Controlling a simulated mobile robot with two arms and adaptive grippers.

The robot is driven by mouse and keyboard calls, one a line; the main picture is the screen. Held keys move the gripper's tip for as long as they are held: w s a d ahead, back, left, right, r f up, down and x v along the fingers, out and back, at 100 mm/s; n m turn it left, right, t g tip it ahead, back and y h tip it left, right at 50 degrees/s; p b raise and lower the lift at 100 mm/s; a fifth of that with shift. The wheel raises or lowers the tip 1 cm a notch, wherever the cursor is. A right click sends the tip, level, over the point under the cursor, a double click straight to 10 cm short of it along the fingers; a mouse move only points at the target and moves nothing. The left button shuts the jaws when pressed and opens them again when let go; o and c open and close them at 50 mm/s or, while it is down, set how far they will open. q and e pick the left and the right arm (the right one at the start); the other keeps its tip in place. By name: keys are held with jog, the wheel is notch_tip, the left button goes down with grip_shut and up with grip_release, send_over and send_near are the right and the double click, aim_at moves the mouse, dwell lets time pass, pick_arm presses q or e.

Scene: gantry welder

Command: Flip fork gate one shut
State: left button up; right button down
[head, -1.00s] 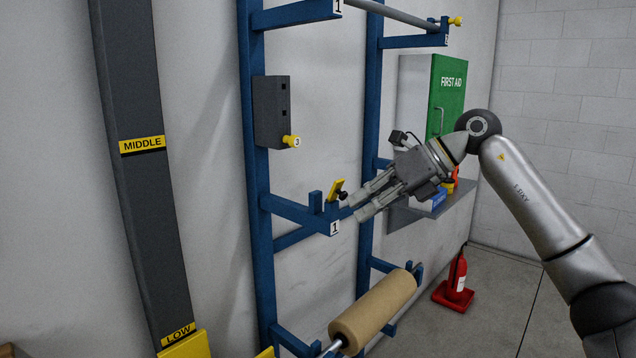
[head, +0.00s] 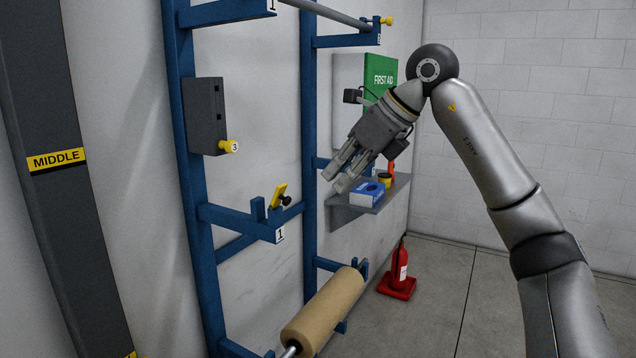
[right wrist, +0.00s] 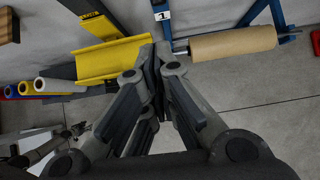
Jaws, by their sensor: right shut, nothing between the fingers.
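Fork gate one is the small yellow flap (head: 279,195) with a black knob, on the blue fork arm (head: 240,219) labelled 1 in the head view. The flap stands tilted up, leaning to the right, above the slot of the fork. My right gripper (head: 335,182) is to the right of the gate and slightly higher in the picture, apart from it, fingers pointing down-left. Its fingers are shut and empty; they also show in the right wrist view (right wrist: 157,50). The gate cannot be made out in the right wrist view. My left gripper is not in view.
A brown roll (head: 323,309) hangs on a bar below the fork. A grey box with a yellow knob (head: 229,147) is above it. A shelf (head: 347,208) with a blue box (head: 369,193) is behind my gripper.

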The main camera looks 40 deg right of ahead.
aim_at(283, 199)
jog(key=w+a+f+p, duration=0.2)
jog(key=w+f, duration=0.3)
jog(key=w, duration=0.3)
jog(key=shift+w+a+f, duration=0.15)
jog(key=shift+w+a, duration=0.15)
jog(key=shift+a, duration=0.55)
jog(key=shift+p, duration=0.3)
